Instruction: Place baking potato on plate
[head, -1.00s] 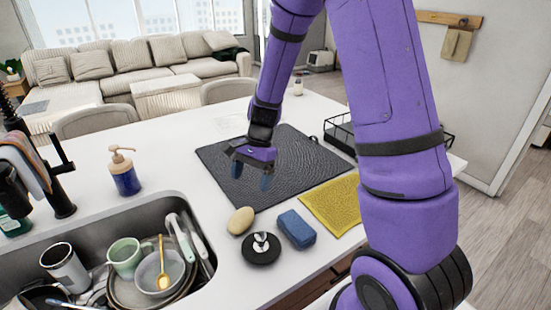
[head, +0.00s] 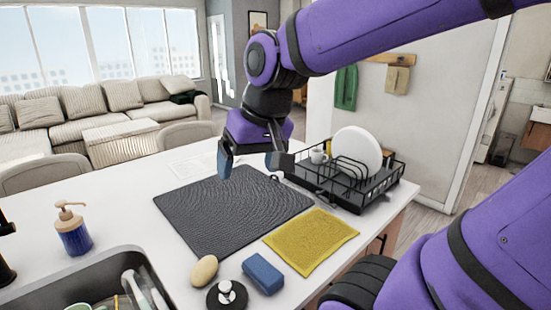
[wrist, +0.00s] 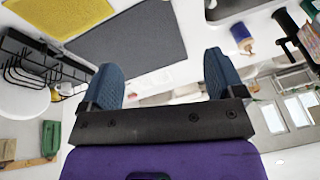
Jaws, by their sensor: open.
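The potato (head: 204,271), tan and oval, lies on the white counter between the sink and the dark mat. A white plate (head: 357,152) stands upright in the black dish rack (head: 379,192) at the right end of the counter. In the wrist view, part of the plate (wrist: 22,100) shows at the left edge beside the rack (wrist: 40,62). My gripper (head: 252,166) is open and empty, above the far side of the dark mat and left of the rack. Its two blue-padded fingers (wrist: 164,85) are spread in the wrist view, with nothing between them.
A dark drying mat (head: 235,207) and a yellow cloth (head: 312,241) lie flat on the counter. A blue sponge (head: 263,274) and black sink stopper (head: 227,295) sit near the potato. A soap bottle (head: 73,230) stands by the sink (head: 100,267). A cup (head: 318,155) is in the rack.

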